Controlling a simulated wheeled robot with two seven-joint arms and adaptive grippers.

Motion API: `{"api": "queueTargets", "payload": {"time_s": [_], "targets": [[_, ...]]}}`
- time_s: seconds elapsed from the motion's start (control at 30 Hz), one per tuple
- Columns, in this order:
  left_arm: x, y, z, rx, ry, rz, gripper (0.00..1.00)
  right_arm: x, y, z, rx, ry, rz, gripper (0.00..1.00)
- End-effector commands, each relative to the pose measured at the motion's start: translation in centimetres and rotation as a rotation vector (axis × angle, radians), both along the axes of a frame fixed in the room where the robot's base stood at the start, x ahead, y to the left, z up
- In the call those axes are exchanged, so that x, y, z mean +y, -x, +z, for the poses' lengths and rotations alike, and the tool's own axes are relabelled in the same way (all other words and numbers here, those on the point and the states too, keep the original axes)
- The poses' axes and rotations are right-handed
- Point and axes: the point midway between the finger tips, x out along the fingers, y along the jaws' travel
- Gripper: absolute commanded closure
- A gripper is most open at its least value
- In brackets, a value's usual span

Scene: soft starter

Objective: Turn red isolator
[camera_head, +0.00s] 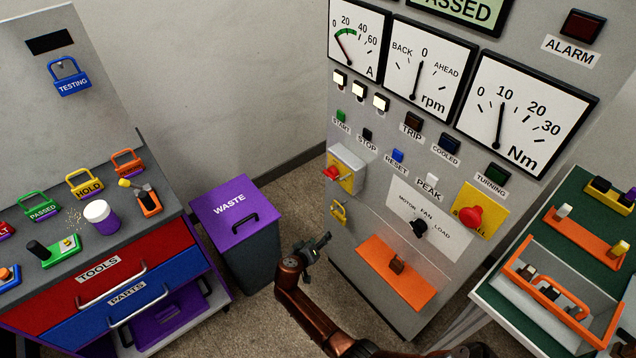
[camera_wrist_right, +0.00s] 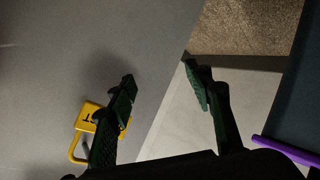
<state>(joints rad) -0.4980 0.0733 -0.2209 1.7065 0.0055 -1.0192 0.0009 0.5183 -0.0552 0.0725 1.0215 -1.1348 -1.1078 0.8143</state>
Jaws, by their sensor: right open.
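The red isolator (camera_head: 331,173) is a red handle on a yellow plate, on a grey box at the left edge of the grey control cabinet (camera_head: 365,215). A yellow padlock (camera_head: 338,211) hangs below it on the cabinet. My right gripper (camera_head: 316,243) is open and empty, below and left of the padlock and apart from the isolator. In the right wrist view its fingers (camera_wrist_right: 159,70) are spread, and the padlock (camera_wrist_right: 88,117) shows beside and partly behind one finger. The isolator is not visible in that view. My left gripper is not in view.
A purple-lidded waste bin (camera_head: 232,215) stands left of my right gripper. A grey bench with drawers (camera_head: 115,285) is farther left. A green-topped table (camera_head: 570,190) stands right.

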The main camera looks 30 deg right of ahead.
Motion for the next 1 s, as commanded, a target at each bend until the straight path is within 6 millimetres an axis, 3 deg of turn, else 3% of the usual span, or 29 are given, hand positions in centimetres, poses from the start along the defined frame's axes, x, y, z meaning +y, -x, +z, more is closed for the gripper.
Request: {"api": "queueTargets", "payload": {"time_s": [0.03, 0.1, 0.2, 0.3, 0.4, 0.57, 0.9, 1.0], "targets": [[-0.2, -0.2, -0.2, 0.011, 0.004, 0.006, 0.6, 0.3, -2.9, 3.4, -0.112, 0.051, -0.073, 0.53], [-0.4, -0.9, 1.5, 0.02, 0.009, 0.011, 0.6, 0.5, -4.9, 10.2, -0.279, 0.12, -0.194, 0.53], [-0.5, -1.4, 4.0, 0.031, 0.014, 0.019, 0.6, 1.0, -5.4, 18.5, -0.501, 0.194, -0.353, 0.53], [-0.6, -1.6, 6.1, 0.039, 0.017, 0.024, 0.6, 1.8, -4.4, 24.4, -0.681, 0.243, -0.481, 0.53], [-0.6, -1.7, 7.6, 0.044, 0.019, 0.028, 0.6, 2.4, -3.2, 28.0, -0.8, 0.272, -0.566, 0.53], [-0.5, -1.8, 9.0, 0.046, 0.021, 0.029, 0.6, 2.4, -2.2, 30.3, -0.875, 0.29, -0.62, 0.53], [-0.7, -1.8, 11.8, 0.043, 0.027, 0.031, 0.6, -2.6, -2.6, 30.4, -0.876, 0.292, -0.619, 0.53], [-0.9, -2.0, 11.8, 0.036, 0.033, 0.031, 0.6, -3.8, -2.7, 30.4, -0.875, 0.29, -0.618, 0.53]]}}
